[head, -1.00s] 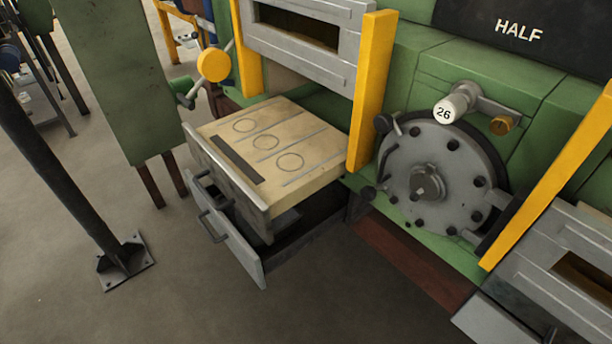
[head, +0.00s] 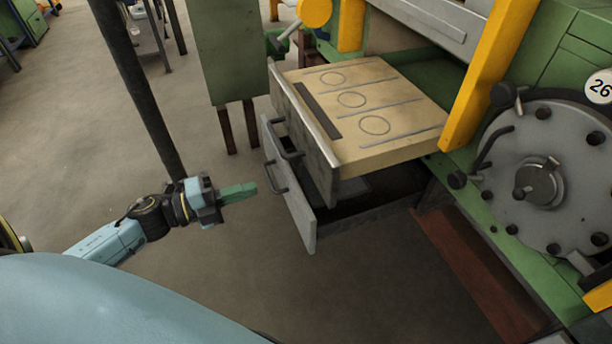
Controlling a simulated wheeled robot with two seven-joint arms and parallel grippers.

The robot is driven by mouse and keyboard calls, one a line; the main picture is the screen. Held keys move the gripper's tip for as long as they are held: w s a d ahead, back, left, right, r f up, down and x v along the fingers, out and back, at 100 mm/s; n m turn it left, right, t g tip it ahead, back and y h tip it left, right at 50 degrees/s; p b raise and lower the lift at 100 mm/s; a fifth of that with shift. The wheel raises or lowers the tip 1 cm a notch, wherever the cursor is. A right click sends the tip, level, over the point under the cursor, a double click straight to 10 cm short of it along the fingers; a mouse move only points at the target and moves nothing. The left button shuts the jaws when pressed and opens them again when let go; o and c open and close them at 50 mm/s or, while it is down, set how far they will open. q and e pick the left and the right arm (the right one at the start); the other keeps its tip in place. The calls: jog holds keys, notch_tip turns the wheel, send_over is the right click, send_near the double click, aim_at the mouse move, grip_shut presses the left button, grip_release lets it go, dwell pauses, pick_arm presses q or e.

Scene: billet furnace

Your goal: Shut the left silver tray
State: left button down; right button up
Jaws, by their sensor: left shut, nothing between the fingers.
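The left silver tray is a grey drawer (head: 303,222) with a dark handle, pulled out from the green furnace below the tan hearth block. Its dark interior shows behind the front panel. Above it, a second grey front panel (head: 306,134) with its own dark handle (head: 290,148) stands at the outer edge of the tan block (head: 365,110). My left gripper (head: 250,189), with green fingers, is shut and empty. In the picture it is just left of the lower drawer's handle (head: 275,178); I cannot tell the exact gap. My right gripper is out of view.
A dark post (head: 140,80) stands behind my left arm. A green cabinet (head: 231,50) on brown legs is at the back. A round grey bolted door (head: 545,180) and a yellow upright (head: 475,85) are at right. The floor before the drawer is clear.

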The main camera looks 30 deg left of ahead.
aim_at(319, 169)
pick_arm(q)
jog(key=x, duration=1.4)
jog(key=shift+r, duration=0.1)
